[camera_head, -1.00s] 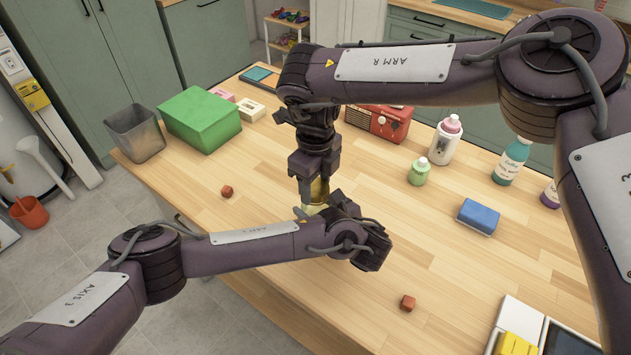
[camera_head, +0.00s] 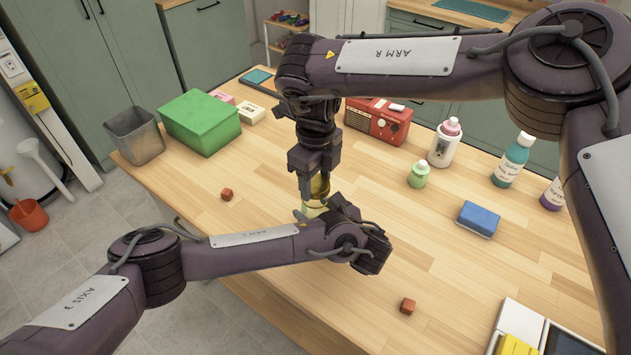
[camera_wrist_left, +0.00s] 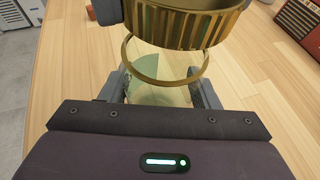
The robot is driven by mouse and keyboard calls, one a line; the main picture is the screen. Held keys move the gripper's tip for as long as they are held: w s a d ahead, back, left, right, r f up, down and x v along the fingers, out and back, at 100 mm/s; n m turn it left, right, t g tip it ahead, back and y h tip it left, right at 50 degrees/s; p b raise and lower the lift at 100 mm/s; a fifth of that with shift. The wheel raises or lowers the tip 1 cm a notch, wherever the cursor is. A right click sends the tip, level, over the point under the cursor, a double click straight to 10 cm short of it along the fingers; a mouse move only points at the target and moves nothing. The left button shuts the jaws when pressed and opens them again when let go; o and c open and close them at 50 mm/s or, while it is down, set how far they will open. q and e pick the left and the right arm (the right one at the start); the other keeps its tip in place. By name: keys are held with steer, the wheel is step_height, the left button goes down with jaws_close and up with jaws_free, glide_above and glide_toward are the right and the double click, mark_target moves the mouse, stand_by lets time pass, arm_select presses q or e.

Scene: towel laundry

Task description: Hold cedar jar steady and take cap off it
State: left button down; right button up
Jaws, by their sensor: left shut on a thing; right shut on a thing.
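In the left wrist view the jar (camera_wrist_left: 165,95) shows something pale green in or behind the glass. My left gripper (camera_wrist_left: 160,88) is shut around its sides. The ribbed gold cap (camera_wrist_left: 185,25) is above the jar's open mouth, apart from the rim and slightly offset. My right gripper (camera_head: 316,184) points down from above and is shut on the cap, which also shows in the head view (camera_head: 320,188). My left gripper's fingers are mostly hidden there.
A green box (camera_head: 200,120) and grey bin (camera_head: 135,135) stand at the left. A red radio (camera_head: 378,120), several bottles and a blue sponge-like block (camera_head: 478,219) are at the right. Small red-brown cubes lie at left (camera_head: 227,194) and front right (camera_head: 408,306).

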mark_target(315, 184)
steer(key=shift+r, duration=0.3)
arm_select(q)
steer(key=shift+r, duration=0.1)
arm_select(e)
steer(key=shift+s+r, duration=0.1)
steer(key=shift+r, duration=1.85)
arm_select(q)
steer(key=shift+c, duration=2.1)
jaws_free()
steer(key=shift+s+d, duration=0.1)
arm_select(e)
steer(key=shift+f, duration=0.1)
arm_select(q)
steer(key=b+v, duration=0.1)
steer(key=v, duration=0.4)
steer(key=shift+s+d, duration=0.2)
arm_select(e)
steer(key=shift+f, duration=0.6)
step_height(315, 184, up, 6)
steer(key=p, duration=0.5)
steer(key=shift+f, duration=0.15)
arm_select(q)
steer(key=p+v, duration=0.1)
steer(key=v, duration=0.5)
steer(key=shift+p, duration=0.3)
arm_select(e)
steer(key=shift+r, duration=0.55)
